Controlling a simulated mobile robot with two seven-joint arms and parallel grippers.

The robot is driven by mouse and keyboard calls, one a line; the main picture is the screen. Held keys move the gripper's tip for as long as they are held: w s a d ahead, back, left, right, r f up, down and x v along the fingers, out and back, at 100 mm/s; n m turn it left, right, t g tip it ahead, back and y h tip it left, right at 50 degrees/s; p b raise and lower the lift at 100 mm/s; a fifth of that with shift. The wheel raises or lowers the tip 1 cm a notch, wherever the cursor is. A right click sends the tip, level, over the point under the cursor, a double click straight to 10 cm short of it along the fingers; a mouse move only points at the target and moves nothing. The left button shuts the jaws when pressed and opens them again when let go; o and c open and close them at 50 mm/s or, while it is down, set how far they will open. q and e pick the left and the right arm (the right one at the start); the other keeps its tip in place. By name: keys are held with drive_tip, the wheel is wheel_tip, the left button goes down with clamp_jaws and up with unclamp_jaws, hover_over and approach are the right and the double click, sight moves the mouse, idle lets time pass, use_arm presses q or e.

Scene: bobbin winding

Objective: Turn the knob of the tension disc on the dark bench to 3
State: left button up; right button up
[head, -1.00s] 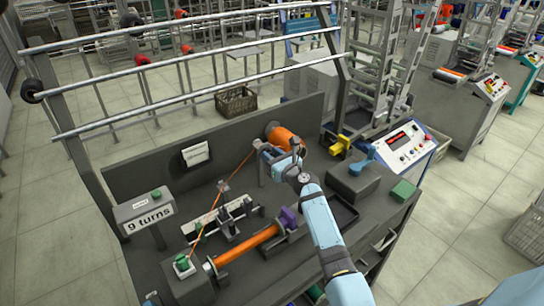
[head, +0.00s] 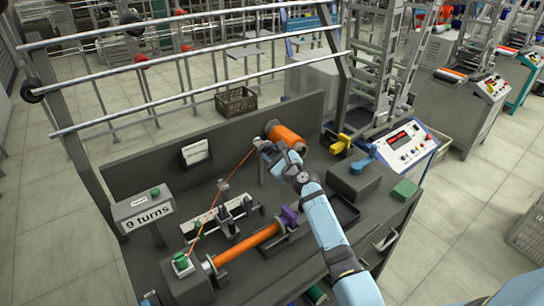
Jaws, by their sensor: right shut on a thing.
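My right gripper (head: 263,147) is at the back of the dark bench (head: 240,280), just in front of the orange wire spool (head: 286,136). It is shut on a small part there, which fits the knob of the tension disc. The gripper covers the knob and disc, so neither the setting nor any scale can be read. A thin orange wire (head: 238,171) runs from beside the gripper down to the left. My left gripper cannot be made out.
A "9 turns" sign (head: 148,217) stands at the left. An orange-wound bobbin (head: 246,244) lies across the front. A dark block (head: 353,180), a yellow part (head: 341,144) and a control panel (head: 403,142) are to the right. A rail frame (head: 190,55) rises behind.

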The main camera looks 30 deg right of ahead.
drive_tip(key=n, duration=0.2)
drive_tip(key=shift+f+n+b, duration=0.1)
drive_tip(key=shift+n+b, duration=0.2)
drive_tip(key=shift+n, duration=0.1)
drive_tip(key=shift+a+n+b, duration=0.1)
drive_tip(key=shift+n+b, duration=0.2)
drive_tip(key=shift+n, duration=1.2)
drive_tip(key=o, duration=0.9)
drive_tip(key=s, duration=0.4)
drive_tip(key=s+d, duration=0.1)
drive_tip(key=s, duration=0.4)
drive_tip(key=s+d, duration=0.1)
drive_tip(key=s, duration=0.3)
drive_tip(key=shift+s, duration=0.4)
